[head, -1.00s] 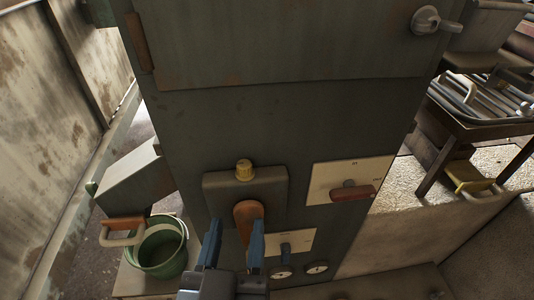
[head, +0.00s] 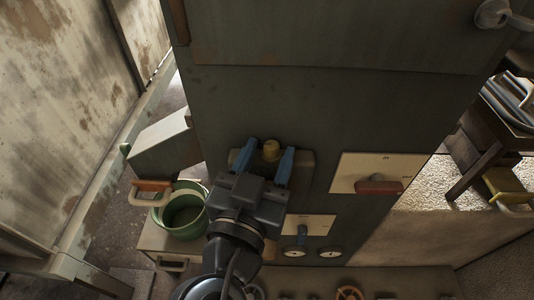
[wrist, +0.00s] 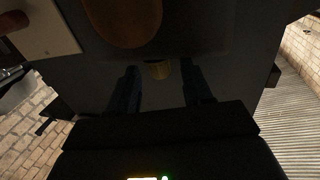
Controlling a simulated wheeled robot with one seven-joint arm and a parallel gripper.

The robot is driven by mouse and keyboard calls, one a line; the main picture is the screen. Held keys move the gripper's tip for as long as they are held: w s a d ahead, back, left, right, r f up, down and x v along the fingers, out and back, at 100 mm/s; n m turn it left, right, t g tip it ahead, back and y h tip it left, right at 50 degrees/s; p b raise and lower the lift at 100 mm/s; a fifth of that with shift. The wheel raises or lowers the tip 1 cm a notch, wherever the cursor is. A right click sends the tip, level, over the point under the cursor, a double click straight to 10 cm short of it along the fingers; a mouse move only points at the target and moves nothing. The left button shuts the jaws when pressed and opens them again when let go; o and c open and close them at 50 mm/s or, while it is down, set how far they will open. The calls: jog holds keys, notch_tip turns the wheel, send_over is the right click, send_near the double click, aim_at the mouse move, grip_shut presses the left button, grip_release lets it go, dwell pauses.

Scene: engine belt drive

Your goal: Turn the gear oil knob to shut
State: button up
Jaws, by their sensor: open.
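A small yellow knob (head: 271,150) sits on top of a grey box (head: 303,172) on the front of a dark green cabinet. My gripper (head: 269,148) is open, with one blue finger on each side of the knob in the head view. The wrist view also shows the knob (wrist: 160,70) between the dark fingers; whether they touch it I cannot tell. An orange-brown lever (wrist: 125,20) shows large in the wrist view and is hidden behind my gripper in the head view. No label naming the gear oil knob is legible.
A pale plate with a red handle (head: 379,187) is right of the box. A smaller plate (head: 320,225) and round gauges (head: 331,252) are below. A green bucket (head: 182,212) stands left. A table (head: 490,150) is at the far right.

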grip_shut()
dwell(0.4)
